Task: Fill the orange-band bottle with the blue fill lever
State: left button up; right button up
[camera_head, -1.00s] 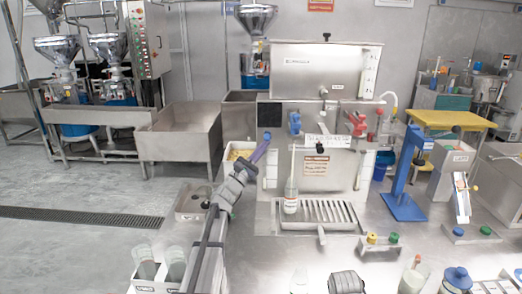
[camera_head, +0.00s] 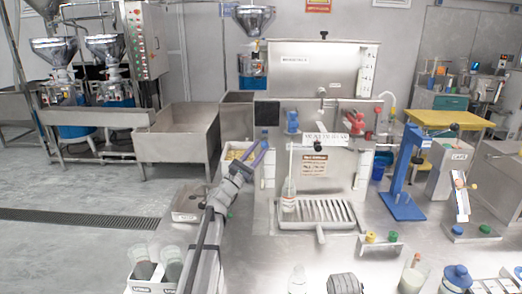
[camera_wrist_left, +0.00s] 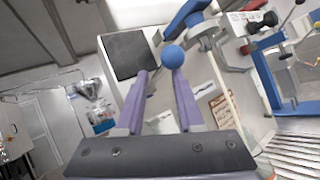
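The machine's blue fill lever (camera_head: 292,121) is on the upper left of the steel front panel, left of a red lever. In the left wrist view the lever (camera_wrist_left: 188,17) and a blue ball (camera_wrist_left: 172,57) show just beyond the purple fingertips. My left gripper (camera_head: 256,151) is left of the lever; its two fingers (camera_wrist_left: 160,74) are apart with nothing clearly held. Contact with the ball cannot be told. A pale bottle (camera_head: 288,203) stands upright on the left of the drip tray, below a slim white tube; its band colour is unclear. My right gripper is out of view.
The drip tray (camera_head: 328,213) juts from the machine. A red lever (camera_head: 330,122) is beside the blue one. A blue press stand (camera_head: 403,205) is at right. A white carrier (camera_head: 143,285) with bottles is front left. Bottles, coloured knobs and a black ribbed piece (camera_head: 345,284) line the front.

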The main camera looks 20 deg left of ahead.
pick_arm(q)
jog(key=s+a+f+b, duration=0.2)
jog(key=a+f+b, duration=0.1)
jog(key=f+b, duration=0.2)
jog(key=shift+a+f+b, duration=0.3)
jog(key=shift+f, duration=0.2)
jog(key=shift+r, duration=0.15)
dwell(0.5)
notch_tip(320, 180, up, 10)
jog(key=p, duration=1)
jog(key=shift+f, duration=0.2)
